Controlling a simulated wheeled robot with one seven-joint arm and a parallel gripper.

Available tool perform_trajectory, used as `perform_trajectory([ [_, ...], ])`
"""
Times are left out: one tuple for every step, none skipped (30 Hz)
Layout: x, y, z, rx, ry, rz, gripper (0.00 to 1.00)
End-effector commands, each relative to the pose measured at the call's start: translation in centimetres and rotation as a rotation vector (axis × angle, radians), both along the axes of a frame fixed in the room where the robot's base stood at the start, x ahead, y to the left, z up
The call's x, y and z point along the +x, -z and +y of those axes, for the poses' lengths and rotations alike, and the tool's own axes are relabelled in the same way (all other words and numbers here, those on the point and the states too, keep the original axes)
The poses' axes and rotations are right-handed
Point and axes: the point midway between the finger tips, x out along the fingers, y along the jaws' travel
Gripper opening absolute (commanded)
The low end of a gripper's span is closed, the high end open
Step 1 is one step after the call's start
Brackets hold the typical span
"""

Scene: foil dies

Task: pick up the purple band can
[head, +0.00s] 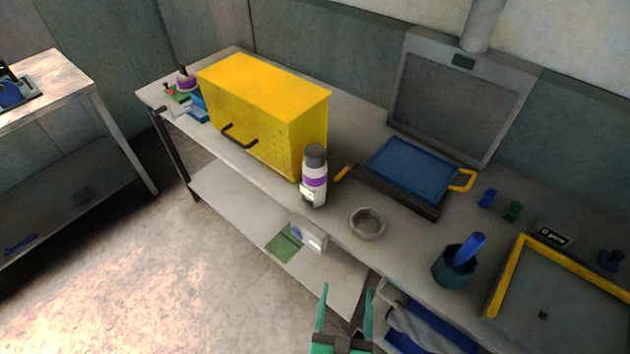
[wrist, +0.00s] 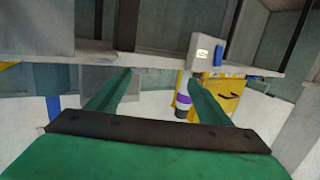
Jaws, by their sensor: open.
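The purple band can (head: 314,184) is white with a purple band and a dark grey cap. It stands upright on the workbench near its front edge, just right of the yellow cabinet. In the wrist view the can (wrist: 183,101) appears upside down beyond the right finger, partly hidden by it. My gripper (head: 346,291) has green fingers, spread apart with nothing between them. It is in front of the bench, nearer the camera than the can and apart from it. The fingers also show in the wrist view (wrist: 158,77).
The yellow cabinet (head: 262,110) stands close left of the can. A grey bowl (head: 367,223) sits to its right, and a blue tray (head: 408,170) lies behind right. A dark cup (head: 453,265) is farther right.

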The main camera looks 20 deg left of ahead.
Motion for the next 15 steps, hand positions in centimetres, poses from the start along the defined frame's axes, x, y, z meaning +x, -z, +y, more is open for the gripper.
perform_trajectory([
  [2.1,-0.7,1.0,0.005,-0.023,-0.020,0.73],
  [3.1,-0.9,1.4,0.008,-0.035,-0.025,0.73],
  [4.4,-1.3,2.2,0.010,-0.052,-0.033,0.73],
  [5.3,-1.7,2.7,0.013,-0.065,-0.039,0.73],
  [6.2,-2.0,3.3,0.016,-0.077,-0.044,0.73],
  [7.4,-2.5,4.0,0.020,-0.093,-0.051,0.73],
  [8.3,-2.9,4.6,0.022,-0.107,-0.058,0.73],
  [9.1,-3.4,5.3,0.026,-0.120,-0.064,0.73],
  [10.2,-4.0,6.2,0.031,-0.137,-0.072,0.73],
  [10.9,-4.4,6.8,0.032,-0.150,-0.077,0.73],
  [11.6,-4.9,7.4,0.037,-0.162,-0.082,0.73],
  [12.5,-5.5,8.1,0.040,-0.177,-0.088,0.73],
  [13.1,-5.9,8.6,0.042,-0.187,-0.093,0.73],
  [13.6,-6.4,9.1,0.045,-0.197,-0.098,0.73],
  [14.3,-6.9,9.7,0.049,-0.209,-0.103,0.73],
])
